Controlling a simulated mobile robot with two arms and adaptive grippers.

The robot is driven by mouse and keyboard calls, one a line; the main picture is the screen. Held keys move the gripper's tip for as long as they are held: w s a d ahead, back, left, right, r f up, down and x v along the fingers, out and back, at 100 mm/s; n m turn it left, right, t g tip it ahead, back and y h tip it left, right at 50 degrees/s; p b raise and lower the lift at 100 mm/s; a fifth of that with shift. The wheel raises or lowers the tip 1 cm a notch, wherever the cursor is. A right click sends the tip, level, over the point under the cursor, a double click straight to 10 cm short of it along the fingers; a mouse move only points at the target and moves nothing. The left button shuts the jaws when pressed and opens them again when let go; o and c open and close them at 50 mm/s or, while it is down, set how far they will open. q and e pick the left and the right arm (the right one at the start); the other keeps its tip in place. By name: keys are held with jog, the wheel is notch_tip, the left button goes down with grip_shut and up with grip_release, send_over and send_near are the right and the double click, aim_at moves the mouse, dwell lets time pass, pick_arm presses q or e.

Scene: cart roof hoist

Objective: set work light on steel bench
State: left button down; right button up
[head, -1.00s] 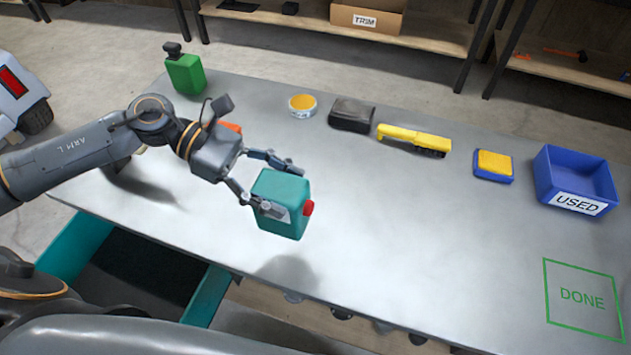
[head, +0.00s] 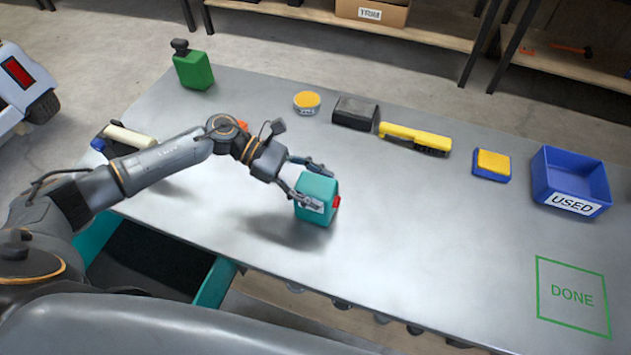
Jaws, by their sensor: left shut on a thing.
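My left gripper (head: 318,186) is shut on a teal box-shaped thing (head: 313,211) with a red end facing right. This may be the work light, but I cannot tell for sure. It is upright, over the near middle part of the grey steel bench (head: 430,230). It is low at the bench top, and I cannot tell whether its base touches. The fingers cover part of its top and near side. My right gripper is not in view.
A green can (head: 194,72), yellow-topped tin (head: 307,102), black block (head: 354,112), yellow tool (head: 414,138), yellow-and-blue pad (head: 491,165) and blue USED bin (head: 570,207) line the far side. A white roll (head: 130,136) lies left. The green DONE square (head: 572,297) is empty.

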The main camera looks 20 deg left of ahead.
pick_arm(q)
jog(key=shift+f, duration=0.15)
jog(key=shift+c, duration=1.9)
grip_release()
jog(key=shift+r, duration=0.3)
jog(key=b+v, duration=0.3)
jog(key=v, duration=0.9)
jog(key=shift+s+f, duration=0.1)
jog(key=shift+f, duration=0.15)
